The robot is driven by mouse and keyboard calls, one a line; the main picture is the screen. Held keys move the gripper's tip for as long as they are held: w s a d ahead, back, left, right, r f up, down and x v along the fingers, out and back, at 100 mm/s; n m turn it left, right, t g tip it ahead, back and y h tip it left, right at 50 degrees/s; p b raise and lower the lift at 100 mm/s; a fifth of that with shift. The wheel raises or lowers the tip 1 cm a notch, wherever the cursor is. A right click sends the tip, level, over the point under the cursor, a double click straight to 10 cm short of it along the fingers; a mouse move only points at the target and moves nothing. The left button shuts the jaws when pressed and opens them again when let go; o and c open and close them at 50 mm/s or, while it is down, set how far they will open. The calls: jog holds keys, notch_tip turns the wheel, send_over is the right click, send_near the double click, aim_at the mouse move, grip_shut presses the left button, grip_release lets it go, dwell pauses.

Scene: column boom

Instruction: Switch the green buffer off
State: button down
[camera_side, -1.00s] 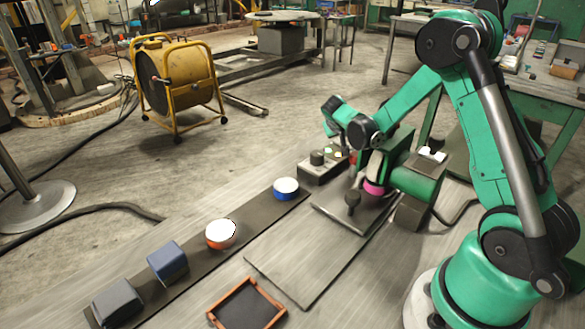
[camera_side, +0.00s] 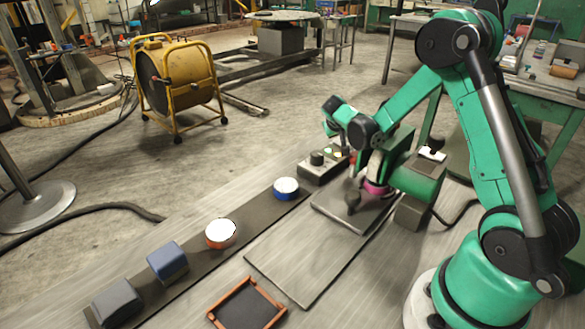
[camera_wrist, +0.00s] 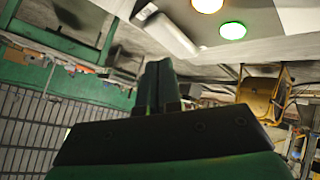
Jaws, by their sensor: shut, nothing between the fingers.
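The green buffer (camera_side: 415,178) stands at the right of the bench, with a dark base, a pink wheel (camera_side: 374,188) and a black-and-white piece (camera_side: 432,154) on top. I cannot tell the state of its switch. A dark rounded part (camera_side: 352,195) shows left of the pink wheel. My gripper (camera_wrist: 157,68) is shut and empty in the wrist view, with its fingertips close to a white bar in the picture; contact cannot be told. In the side view my wrist is above and behind the buffer, and the fingers cannot be made out.
A control box (camera_side: 322,167) with a knob stands left of the buffer. A blue-sided white-topped puck (camera_side: 286,188), an orange one (camera_side: 221,233) and blocks line a dark strip. An orange-framed tray (camera_side: 217,320) lies in front.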

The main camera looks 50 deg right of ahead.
jog(key=shift+f, duration=0.15)
dwell(0.3)
jog(key=shift+f, duration=0.45)
dwell(0.5)
jog(key=shift+s+r, duration=0.1)
jog(key=shift+r, duration=0.45)
jog(key=shift+s+r, duration=0.15)
jog(key=shift+r, duration=1.1)
jog(key=shift+s+r, duration=0.15)
jog(key=shift+r, duration=1.1)
